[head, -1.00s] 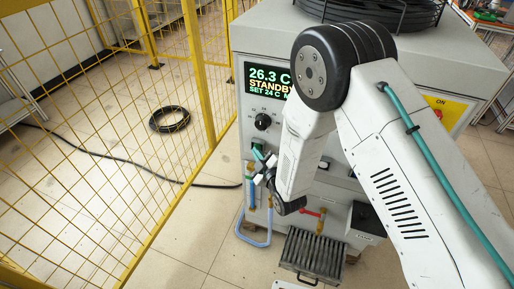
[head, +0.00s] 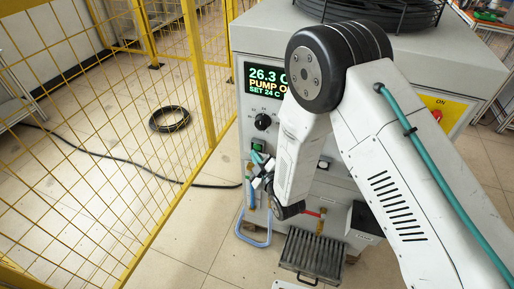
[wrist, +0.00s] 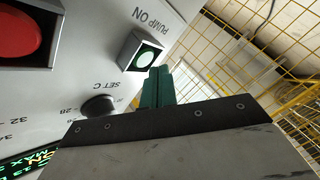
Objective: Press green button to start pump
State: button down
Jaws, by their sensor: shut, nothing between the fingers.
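The green button (wrist: 143,59) sits in a square dark housing beside the words PUMP ON in the wrist view, and its face looks pale and lit. In the head view the green button (head: 259,146) is on the cabinet front below the knob. My gripper (wrist: 158,72) is shut and empty, its teal fingertips just beside the button housing. I cannot tell whether they touch it. In the head view my gripper (head: 257,161) is just below the button. The display (head: 267,81) reads 26.3 C, PUMP O and SET 24 C, partly hidden by my arm.
A large red button (wrist: 18,28) and the SET C knob (wrist: 98,105) are near my gripper. A blue hose loop (head: 254,240) hangs below. A yellow mesh fence (head: 100,150) stands at left. A black hose coil (head: 170,119) lies on the floor behind it.

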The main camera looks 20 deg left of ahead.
jog(key=shift+s, duration=0.1)
jog(key=shift+s+a, duration=0.15)
jog(key=shift+s, duration=1.05)
jog(key=shift+s+a, duration=0.1)
jog(key=shift+s, duration=1.1)
jog(key=s, duration=1.1)
jog(key=shift+a, duration=0.4)
